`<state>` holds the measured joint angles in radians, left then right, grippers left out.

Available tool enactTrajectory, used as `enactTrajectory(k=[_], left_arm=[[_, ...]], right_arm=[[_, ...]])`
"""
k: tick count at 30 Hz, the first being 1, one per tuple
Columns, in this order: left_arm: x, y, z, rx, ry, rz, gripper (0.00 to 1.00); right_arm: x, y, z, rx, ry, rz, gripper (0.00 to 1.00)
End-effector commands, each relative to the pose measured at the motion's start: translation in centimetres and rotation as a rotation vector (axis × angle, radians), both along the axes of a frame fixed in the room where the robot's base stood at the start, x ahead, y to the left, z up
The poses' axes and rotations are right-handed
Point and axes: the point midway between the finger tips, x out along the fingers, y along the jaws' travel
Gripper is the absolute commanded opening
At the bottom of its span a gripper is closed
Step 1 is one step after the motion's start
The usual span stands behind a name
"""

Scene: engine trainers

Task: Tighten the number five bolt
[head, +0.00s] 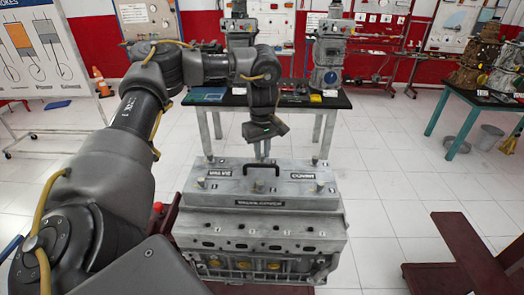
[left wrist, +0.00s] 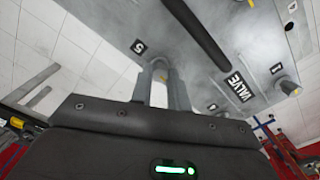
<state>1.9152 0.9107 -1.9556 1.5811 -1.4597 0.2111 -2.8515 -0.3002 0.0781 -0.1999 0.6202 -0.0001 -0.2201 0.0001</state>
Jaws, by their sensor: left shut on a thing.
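The grey valve cover (head: 240,194) sits on the engine block (head: 262,240), with a black handle (head: 262,167) on top and several upright bolts around its edge. My left gripper (head: 262,155) reaches down to the back middle of the cover. In the left wrist view, the label 5 (left wrist: 139,46) lies on the cover beside my left fingers (left wrist: 163,82). The fingers are shut on the number five bolt (left wrist: 160,74), which is mostly hidden between them. My right gripper is not in view.
A black-topped table (head: 215,99) with two engine parts stands behind the engine. Another table (head: 470,102) with engines is at the right. A dark red stand (head: 470,250) is at the front right. White floor is free between them.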

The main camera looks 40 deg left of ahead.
Motion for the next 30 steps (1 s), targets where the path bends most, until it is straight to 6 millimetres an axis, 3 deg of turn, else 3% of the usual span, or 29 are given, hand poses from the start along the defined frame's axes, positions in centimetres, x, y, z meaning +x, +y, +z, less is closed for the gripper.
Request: enactTrajectory(k=[13, 14, 18, 30], left_arm=[[-0.1, 0.04, -0.13, 0.002, 0.005, -0.01, 0.0], [-0.1, 0.04, -0.13, 0.002, 0.005, -0.01, 0.2], [-0.07, 0.01, -0.1, 0.001, 0.003, -0.01, 0.38], [0.07, -0.04, 0.62, 0.002, -0.002, -0.011, 0.39]], right_arm=[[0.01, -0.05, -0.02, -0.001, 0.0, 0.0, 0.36], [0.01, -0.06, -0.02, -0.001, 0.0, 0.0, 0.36], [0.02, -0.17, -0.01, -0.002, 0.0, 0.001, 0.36], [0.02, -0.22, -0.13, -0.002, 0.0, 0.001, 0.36]])
